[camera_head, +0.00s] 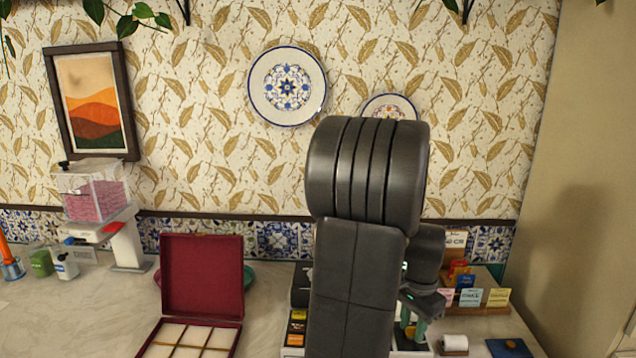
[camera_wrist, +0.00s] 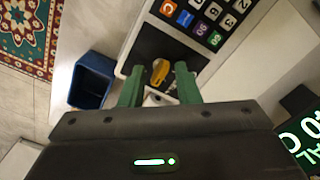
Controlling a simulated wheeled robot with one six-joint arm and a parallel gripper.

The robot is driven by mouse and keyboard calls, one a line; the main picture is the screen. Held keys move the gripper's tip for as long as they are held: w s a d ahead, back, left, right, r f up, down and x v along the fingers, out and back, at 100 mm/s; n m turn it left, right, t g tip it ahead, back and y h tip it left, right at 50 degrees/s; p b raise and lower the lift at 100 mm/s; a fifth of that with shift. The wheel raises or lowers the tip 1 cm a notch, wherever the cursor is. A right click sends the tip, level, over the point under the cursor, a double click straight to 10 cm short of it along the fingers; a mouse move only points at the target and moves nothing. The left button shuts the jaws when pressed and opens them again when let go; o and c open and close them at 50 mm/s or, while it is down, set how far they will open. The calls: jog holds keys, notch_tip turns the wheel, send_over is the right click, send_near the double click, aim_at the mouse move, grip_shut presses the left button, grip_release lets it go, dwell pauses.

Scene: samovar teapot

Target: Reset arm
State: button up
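My arm stands up large in the middle of the head view and covers much of the counter. My gripper (camera_wrist: 158,77) shows in the wrist view with its two green fingers apart and nothing clearly held between them. In the head view it is low, right of my forearm, and partly hidden (camera_head: 415,326). A small yellow thing (camera_wrist: 160,71) lies just past the fingertips on the black part of a keypad device (camera_wrist: 185,40); I cannot tell exactly what it is.
An open red box (camera_head: 203,275) with a compartmented tray stands left of my arm. A card stand (camera_head: 484,298) and a white roll (camera_head: 455,343) are at the right. A dispenser (camera_head: 97,195) stands at the left. A blue bin (camera_wrist: 91,80) is on the floor.

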aim_at(412, 327)
jog(key=shift+n, duration=0.8)
notch_tip(412, 327, up, 12)
jog(key=shift+f, duration=0.15)
